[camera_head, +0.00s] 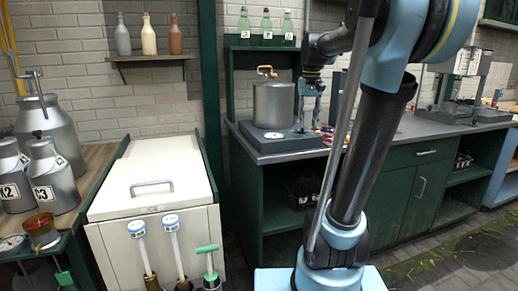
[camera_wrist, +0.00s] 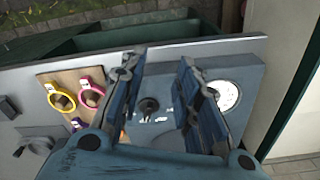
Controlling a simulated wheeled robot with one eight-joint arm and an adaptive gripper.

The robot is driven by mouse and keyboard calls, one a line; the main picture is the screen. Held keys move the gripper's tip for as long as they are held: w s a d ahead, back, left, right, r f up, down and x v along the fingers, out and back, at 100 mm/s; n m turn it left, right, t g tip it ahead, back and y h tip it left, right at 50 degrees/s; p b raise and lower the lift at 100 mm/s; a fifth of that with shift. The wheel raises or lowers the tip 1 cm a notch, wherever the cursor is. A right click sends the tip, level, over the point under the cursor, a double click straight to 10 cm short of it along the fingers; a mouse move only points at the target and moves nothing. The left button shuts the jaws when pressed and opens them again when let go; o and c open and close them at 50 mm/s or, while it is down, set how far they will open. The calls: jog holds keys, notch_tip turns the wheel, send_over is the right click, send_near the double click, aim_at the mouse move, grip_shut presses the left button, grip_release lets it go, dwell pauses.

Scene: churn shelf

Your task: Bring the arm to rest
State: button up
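My arm reaches up and over the dark green workbench. My gripper (camera_head: 311,112) hangs fingers down beside the metal pot (camera_head: 273,104), just right of it, above the counter. In the wrist view my gripper (camera_wrist: 158,68) is open, with a clear gap between its two fingers and nothing held. Beneath the fingers is a grey unit (camera_wrist: 247,72) with a dark knob and a white round dial. Whether the fingertips touch anything cannot be told.
A wooden board (camera_wrist: 62,96) with yellow, pink and purple rings lies on the counter (camera_wrist: 22,78) beside the gripper. Bottles (camera_head: 265,27) stand on the shelf above. A white chest (camera_head: 150,185) and milk cans (camera_head: 47,125) are at left. The floor (camera_head: 470,262) at right is clear.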

jog(key=s+f+t, duration=0.1)
jog(key=s+f, duration=2.2)
jog(key=f, duration=0.3)
jog(key=shift+s+n+t, duration=0.2)
jog(key=shift+n+t, duration=0.1)
jog(key=shift+n, duration=0.1)
